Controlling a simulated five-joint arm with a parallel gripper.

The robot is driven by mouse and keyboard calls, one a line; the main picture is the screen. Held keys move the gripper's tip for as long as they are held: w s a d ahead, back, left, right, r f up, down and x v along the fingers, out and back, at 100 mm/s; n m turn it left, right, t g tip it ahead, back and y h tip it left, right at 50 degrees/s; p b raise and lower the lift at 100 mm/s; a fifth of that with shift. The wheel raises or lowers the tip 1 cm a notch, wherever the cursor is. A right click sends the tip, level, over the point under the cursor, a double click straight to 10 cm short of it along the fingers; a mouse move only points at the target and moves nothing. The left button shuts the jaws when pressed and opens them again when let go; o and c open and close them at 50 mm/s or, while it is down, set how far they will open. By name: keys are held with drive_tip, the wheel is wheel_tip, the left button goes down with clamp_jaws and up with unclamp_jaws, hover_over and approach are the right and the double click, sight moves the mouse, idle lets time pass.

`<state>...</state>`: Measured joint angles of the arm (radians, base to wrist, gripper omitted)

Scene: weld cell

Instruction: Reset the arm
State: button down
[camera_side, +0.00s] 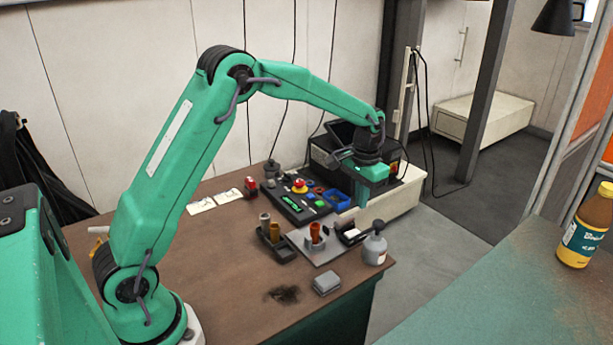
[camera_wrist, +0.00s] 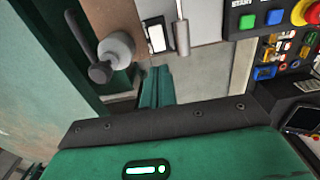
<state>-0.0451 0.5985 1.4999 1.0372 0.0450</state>
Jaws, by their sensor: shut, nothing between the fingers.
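My green arm reaches from the left over the brown table (camera_side: 220,275) in the side view.
A control panel (camera_side: 290,205) with a red button stands left of my gripper. A yellow bottle (camera_side: 587,230) stands on another surface at right.

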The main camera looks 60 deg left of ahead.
drive_tip(key=s+d+r+t, duration=0.1)
drive_tip(key=s+r+t, duration=0.1)
drive_tip(key=s+r, duration=0.7)
drive_tip(key=s+d+r+t, duration=0.1)
drive_tip(key=s+r+t, duration=0.1)
drive_tip(key=s+r, duration=0.7)
drive_tip(key=s+f+t, duration=0.1)
drive_tip(key=s+f, duration=0.2)
drive_tip(key=s, duration=0.9)
drive_tip(key=shift+d+f+t, duration=0.2)
drive_tip(key=shift+f+t, duration=0.1)
drive_tip(key=shift+f, duration=0.1)
